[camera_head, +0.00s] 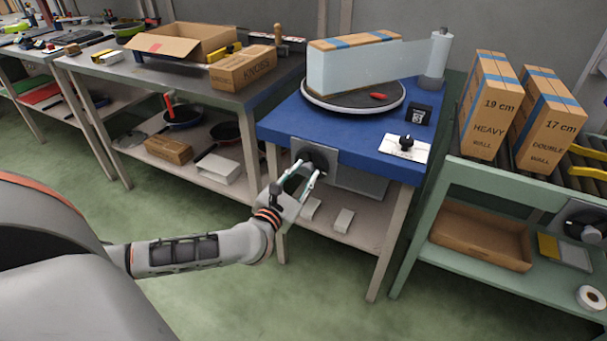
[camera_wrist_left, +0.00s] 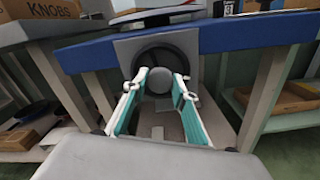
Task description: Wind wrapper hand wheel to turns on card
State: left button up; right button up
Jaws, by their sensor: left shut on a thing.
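The hand wheel (camera_head: 320,157) is a dark disc on a grey plate at the front of the blue wrapper table (camera_head: 345,158). In the left wrist view the wheel (camera_wrist_left: 183,62) has a round grey knob (camera_wrist_left: 160,80) facing me. My left gripper (camera_head: 307,173) is at the wheel, shut on the knob, its two fingers either side of it (camera_wrist_left: 160,86). A carton (camera_head: 318,70) with blue tape stands on the round turntable (camera_head: 345,109), with pale film running to an upright roll (camera_head: 437,55). A small black card (camera_head: 419,114) bears a white mark, hard to read. My right gripper is out of view.
A white plate with a black knob (camera_head: 404,148) lies at the table's right front. Two tall cartons (camera_head: 489,105) (camera_head: 546,118) stand on the green-framed conveyor at right. An open box (camera_head: 180,42) and a KNOBS carton (camera_head: 240,68) stand on the left bench.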

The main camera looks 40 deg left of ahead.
pick_arm(q)
jog(key=shift+r, duration=0.2)
jog(key=o, duration=1.1)
jog(key=shift+f, duration=0.1)
jog(key=v, duration=1.2)
